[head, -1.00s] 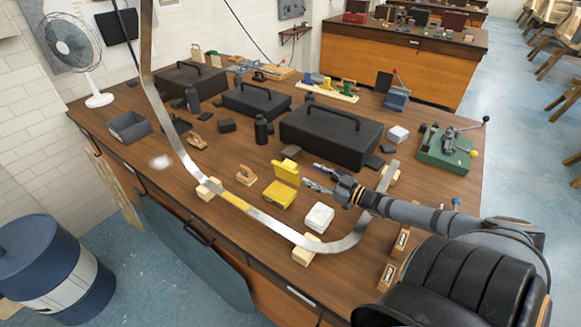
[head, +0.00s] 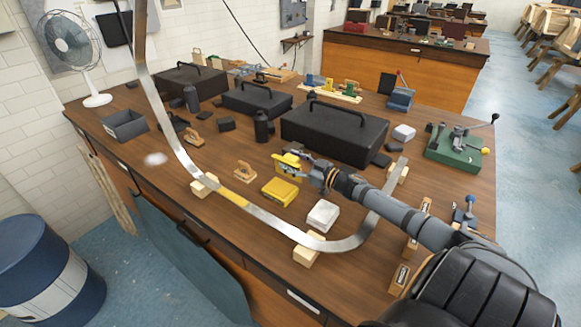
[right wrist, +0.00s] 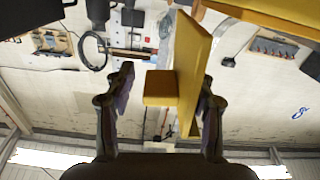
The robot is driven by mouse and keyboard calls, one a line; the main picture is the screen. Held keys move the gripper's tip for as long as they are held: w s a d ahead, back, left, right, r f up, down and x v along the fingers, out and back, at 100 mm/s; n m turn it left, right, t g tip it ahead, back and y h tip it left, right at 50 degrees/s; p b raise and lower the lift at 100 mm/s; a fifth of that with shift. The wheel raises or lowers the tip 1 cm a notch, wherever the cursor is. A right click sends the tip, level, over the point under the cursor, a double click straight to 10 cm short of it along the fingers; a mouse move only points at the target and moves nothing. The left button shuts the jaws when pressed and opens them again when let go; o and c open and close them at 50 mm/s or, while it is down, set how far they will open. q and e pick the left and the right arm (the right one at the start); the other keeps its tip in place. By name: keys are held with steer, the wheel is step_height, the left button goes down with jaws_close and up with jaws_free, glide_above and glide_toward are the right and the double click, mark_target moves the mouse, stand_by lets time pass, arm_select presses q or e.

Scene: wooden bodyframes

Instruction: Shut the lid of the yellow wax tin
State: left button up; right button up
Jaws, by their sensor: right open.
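The yellow wax tin (head: 280,193) sits on the wooden bench, in front of the large black toolbox. Its yellow lid (head: 287,161) stands up from the back of the tin, so the tin is open. My right gripper (head: 297,165) is at the raised lid, its fingers partly covering it in the head view. In the right wrist view the lid (right wrist: 190,62) stands on edge between the two open fingers of the gripper (right wrist: 167,80), close to the right finger. A small yellow block juts from its left face. The tin's body (right wrist: 275,14) shows at the top right. My left gripper is out of view.
A curved metal strip on wooden blocks (head: 232,196) runs in front of the tin. A white block (head: 322,215) stands at its right. The black toolbox (head: 335,133) is close behind. A small wooden item (head: 245,172) lies to the left.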

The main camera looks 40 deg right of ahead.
steer(key=shift+w+a+r, duration=0.1)
steer(key=shift+w+a, duration=0.05)
steer(key=shift+w, duration=0.1)
jaws_close()
stand_by(0.3)
